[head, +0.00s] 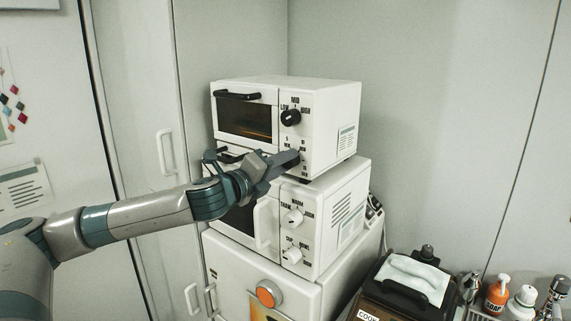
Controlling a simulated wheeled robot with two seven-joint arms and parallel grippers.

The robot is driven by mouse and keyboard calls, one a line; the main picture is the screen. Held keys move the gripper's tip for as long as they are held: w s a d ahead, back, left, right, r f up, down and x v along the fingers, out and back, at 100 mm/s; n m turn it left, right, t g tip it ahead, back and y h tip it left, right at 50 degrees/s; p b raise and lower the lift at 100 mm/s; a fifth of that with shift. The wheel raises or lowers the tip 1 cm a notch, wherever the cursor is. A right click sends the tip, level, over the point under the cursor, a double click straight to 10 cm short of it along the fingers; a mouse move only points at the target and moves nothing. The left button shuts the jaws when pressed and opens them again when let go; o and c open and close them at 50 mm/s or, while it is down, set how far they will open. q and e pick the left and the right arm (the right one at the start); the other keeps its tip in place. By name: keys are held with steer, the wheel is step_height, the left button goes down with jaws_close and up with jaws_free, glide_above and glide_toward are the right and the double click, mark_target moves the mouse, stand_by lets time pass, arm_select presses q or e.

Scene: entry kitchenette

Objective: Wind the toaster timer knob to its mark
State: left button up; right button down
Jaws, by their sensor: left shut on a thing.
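The white toaster oven (331,128) sits on top of a stack of appliances, with a dark glass door (244,117) on its left side. Its upper black knob (291,118) is among LOW, MID and HIGH marks. My left gripper (289,159) reaches in from the left to the lower part of the control panel and is shut on the timer knob there. The fingers hide that knob and part of its printed scale, so I cannot tell where its pointer stands. My right gripper is not in view.
A white microwave (343,205) with two white knobs stands under the toaster, on a white cabinet or fridge (226,272). A dark cooker (399,300), an orange soap bottle (496,294) and a white bottle (522,301) stand at lower right. A wall is close behind.

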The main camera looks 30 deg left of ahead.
arm_select(q)
steer(key=shift+d+f, duration=0.2)
steer(key=shift+f, duration=0.3)
steer(key=m, duration=0.2)
steer(key=shift+m, duration=0.3)
steer(key=o, duration=1.3)
steer(key=shift+c, duration=0.2)
steer(key=shift+r, duration=0.2)
steer(key=shift+s+a, duration=0.1)
steer(key=s+a+b, duration=0.1)
steer(key=s+b, duration=1)
steer(key=s, duration=0.6)
steer(key=shift+a, duration=0.15)
